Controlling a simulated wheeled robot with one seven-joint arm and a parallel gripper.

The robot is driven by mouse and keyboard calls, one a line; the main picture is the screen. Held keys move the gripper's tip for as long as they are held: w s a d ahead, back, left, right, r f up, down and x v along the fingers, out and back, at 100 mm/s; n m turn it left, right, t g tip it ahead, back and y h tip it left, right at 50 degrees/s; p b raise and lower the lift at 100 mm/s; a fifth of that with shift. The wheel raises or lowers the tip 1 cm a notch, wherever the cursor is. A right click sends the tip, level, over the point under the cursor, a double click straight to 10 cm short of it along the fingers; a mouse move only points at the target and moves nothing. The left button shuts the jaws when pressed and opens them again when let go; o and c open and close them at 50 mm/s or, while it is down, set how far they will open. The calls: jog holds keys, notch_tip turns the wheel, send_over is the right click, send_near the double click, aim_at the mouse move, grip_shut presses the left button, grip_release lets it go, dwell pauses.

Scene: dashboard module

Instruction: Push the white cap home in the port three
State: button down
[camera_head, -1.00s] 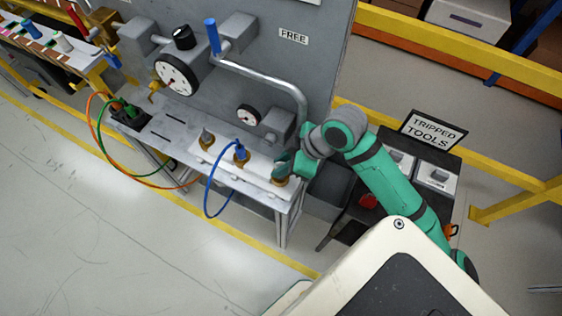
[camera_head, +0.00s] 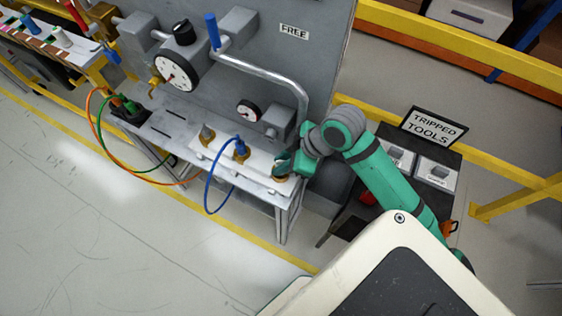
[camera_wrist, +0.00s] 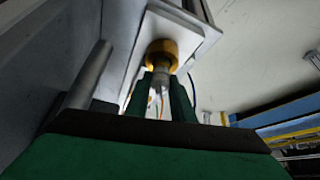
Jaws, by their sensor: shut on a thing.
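The brass-coloured port at the right end of the white block (camera_head: 257,173) is partly hidden by my gripper (camera_head: 284,166). In the wrist view this brass port (camera_wrist: 165,50) is straight beyond the fingertips. My gripper (camera_wrist: 161,86) is shut on a pale, short cylinder (camera_wrist: 160,76), which looks like the white cap. The cap is in line with the port and looks against its mouth. How deep it sits cannot be told. The head view hides the cap behind my fingers.
The middle port (camera_head: 241,151) holds a looping blue cable (camera_head: 211,188). A grey plug (camera_head: 207,134) stands in the left port. A "TRIPPED TOOLS" stand (camera_head: 434,127) is at the right.

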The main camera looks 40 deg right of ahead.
jog(key=shift+f, duration=0.6)
dwell(1.4)
jog(key=shift+r, duration=3.05)
jog(key=shift+a, duration=0.1)
